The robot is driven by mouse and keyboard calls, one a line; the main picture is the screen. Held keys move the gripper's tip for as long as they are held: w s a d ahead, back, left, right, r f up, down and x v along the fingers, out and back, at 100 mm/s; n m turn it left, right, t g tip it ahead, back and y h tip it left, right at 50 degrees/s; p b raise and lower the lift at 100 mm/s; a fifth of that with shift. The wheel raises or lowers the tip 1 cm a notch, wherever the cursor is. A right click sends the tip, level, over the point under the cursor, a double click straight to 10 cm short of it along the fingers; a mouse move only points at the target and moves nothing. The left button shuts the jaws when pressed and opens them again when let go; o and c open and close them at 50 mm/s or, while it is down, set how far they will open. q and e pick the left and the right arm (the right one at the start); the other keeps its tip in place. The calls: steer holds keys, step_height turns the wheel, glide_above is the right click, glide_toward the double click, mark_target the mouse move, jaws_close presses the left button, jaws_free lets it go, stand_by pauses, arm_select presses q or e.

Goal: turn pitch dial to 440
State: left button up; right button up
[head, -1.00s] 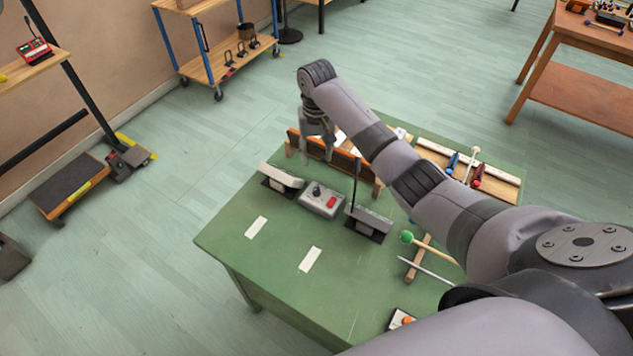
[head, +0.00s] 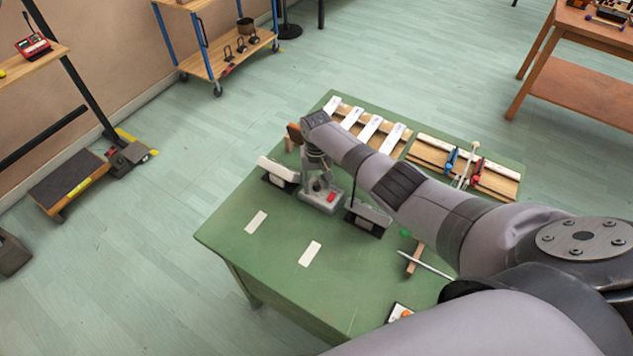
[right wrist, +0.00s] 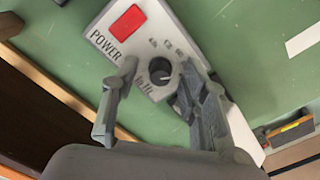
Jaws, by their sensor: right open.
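The grey control box (head: 321,199) stands on the green table between two small grey-topped blocks. In the right wrist view it has a red POWER button (right wrist: 127,21) and a round dark pitch dial (right wrist: 160,72) with a pale pointer line. Small printed marks sit around the dial, too blurred to read surely. My right gripper (right wrist: 158,80) is open, with one finger on each side of the dial; I cannot tell whether they touch it. In the head view my right gripper (head: 317,175) is low over the box and partly hides it. My left gripper is not in view.
Grey-topped blocks stand left (head: 278,173) and right (head: 368,218) of the box. Pale bars (head: 370,127) on a wooden frame lie behind my arm. A green-headed mallet (head: 405,233) lies to the right. The table's front left (head: 235,237) is mostly clear, with two white strips.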

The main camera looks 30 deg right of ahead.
jaws_close()
stand_by(0.5)
steer(key=shift+n, duration=2.8)
jaws_free()
